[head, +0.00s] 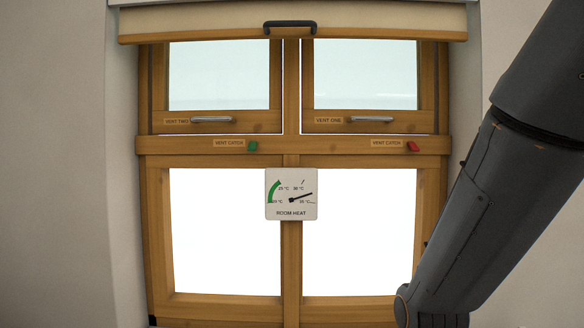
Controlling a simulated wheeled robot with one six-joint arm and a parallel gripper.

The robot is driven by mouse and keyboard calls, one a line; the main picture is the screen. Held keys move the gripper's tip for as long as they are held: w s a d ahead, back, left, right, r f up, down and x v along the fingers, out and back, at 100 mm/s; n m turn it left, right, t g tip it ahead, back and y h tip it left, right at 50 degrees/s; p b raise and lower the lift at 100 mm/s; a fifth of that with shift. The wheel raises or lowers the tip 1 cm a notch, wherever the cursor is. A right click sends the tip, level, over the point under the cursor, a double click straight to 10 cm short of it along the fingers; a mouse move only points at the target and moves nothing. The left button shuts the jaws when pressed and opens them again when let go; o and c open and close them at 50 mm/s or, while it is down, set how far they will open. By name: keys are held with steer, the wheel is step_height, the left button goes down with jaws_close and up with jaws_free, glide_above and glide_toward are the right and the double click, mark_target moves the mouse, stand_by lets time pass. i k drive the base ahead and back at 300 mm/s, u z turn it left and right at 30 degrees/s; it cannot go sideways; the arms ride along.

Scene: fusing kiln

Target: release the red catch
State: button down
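The red catch (413,146) is a small red piece on the right side of the wooden crossbar, beside a label reading "VENT CATCH". It sits below the right vent window (365,80), which is labelled "VENT ONE" and has a silver handle (368,119). A similar green catch (252,146) sits on the crossbar below the left vent window (219,80), labelled "VENT TWO". My arm reaches in from the right edge, below and right of the red catch. My gripper is not in view.
A dial marked "ROOM HEAT" (291,194) hangs on the middle post below the crossbar. A pale blind (200,20) with a dark handle (290,25) is at the top of the window. The space before the crossbar and lower left pane (225,235) is clear.

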mark_target(414, 147)
steer(key=k, duration=1.3)
steer(key=u, duration=0.8)
steer(key=i, duration=0.9)
steer(key=u, duration=0.45)
steer(key=i, duration=0.7)
steer(key=z, duration=0.9)
steer(key=i, duration=0.55)
steer(key=z, duration=0.55)
